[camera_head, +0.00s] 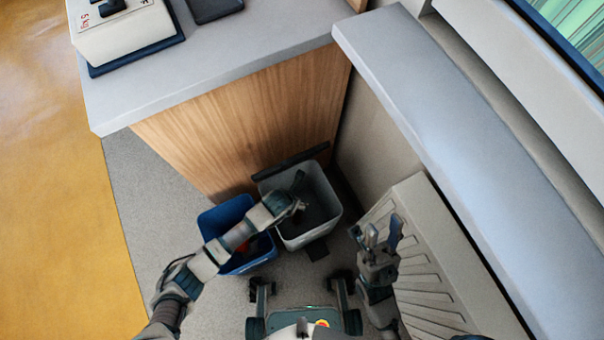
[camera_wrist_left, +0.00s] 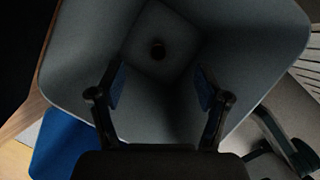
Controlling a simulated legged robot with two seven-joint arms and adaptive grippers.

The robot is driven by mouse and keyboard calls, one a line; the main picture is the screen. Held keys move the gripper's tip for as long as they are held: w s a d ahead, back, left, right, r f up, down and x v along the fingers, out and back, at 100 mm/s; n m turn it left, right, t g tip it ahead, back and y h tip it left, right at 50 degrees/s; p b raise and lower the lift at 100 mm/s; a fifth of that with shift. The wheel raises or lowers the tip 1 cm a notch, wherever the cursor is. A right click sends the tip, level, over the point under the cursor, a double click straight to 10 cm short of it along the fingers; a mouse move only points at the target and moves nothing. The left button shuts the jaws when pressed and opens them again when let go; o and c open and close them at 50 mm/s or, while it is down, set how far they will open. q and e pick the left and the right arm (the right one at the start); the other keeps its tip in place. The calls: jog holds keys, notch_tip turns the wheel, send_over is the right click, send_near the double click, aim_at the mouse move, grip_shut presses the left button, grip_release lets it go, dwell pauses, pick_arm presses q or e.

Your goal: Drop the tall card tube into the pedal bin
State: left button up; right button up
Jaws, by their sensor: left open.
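The pedal bin (camera_head: 314,234) is pale grey and stands on the floor by the wooden counter, its dark lid (camera_head: 290,162) raised. My left gripper (camera_head: 301,194) is over its mouth, fingers apart and holding nothing. In the left wrist view the gripper (camera_wrist_left: 160,92) points down into the bin's grey inside (camera_wrist_left: 225,40). No tube shows clearly elsewhere. My right gripper (camera_head: 382,234) is raised, empty, fingers apart, right of the bin.
A blue bin (camera_head: 211,222) with something red (camera_head: 243,247) inside stands left of the pedal bin, partly behind my left arm. The wooden counter (camera_head: 250,120) rises behind. A slatted pale unit (camera_head: 425,255) and a grey ledge (camera_head: 430,100) bound the right. Floor on the left is clear.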

pick_arm(q)
jog(key=v, duration=1)
jog(key=shift+r, duration=0.15)
